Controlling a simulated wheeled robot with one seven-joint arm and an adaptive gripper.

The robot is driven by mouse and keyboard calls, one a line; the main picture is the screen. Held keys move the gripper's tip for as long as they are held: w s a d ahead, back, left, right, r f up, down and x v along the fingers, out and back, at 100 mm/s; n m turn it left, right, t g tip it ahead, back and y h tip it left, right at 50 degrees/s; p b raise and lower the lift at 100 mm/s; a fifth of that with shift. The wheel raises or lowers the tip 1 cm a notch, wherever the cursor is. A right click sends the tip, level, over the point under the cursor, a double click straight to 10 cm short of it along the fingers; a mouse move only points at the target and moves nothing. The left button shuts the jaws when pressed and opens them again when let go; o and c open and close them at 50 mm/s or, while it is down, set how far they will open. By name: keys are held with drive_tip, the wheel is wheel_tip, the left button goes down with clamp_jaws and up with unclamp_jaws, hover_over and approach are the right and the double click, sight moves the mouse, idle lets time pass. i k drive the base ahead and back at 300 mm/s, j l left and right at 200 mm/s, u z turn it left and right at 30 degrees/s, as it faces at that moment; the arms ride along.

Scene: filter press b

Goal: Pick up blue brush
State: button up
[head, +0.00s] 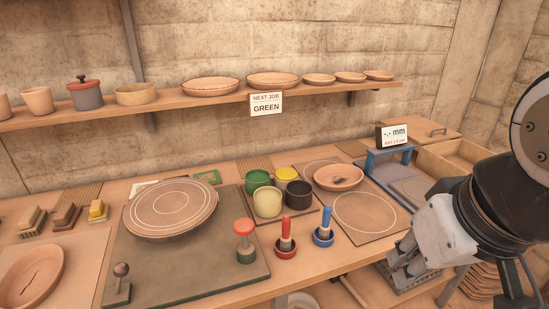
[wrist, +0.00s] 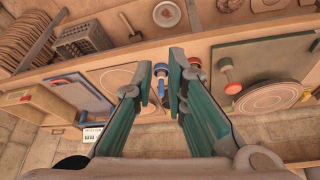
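In the wrist view my gripper (wrist: 160,75) is open, with nothing seen held between the fingers.
A red-topped tool (head: 244,240) stands on a dark green board (head: 190,272) with a round plate (head: 171,208). Several coloured pots (head: 267,202) stand behind the brushes. A blue-framed gauge (head: 389,164) is back right. A shelf (head: 200,112) holds bowls.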

sight(324, 229)
drive_tip(key=z, duration=1.25)
drive_tip(key=k+j+z, duration=0.15)
drive_tip(key=k+j, duration=0.15)
drive_tip(key=k+j+z, duration=0.2)
drive_tip(key=k, duration=0.25)
drive_tip(key=k+j+z, duration=0.15)
drive_tip(key=k, duration=0.25)
drive_tip(key=j, duration=0.1)
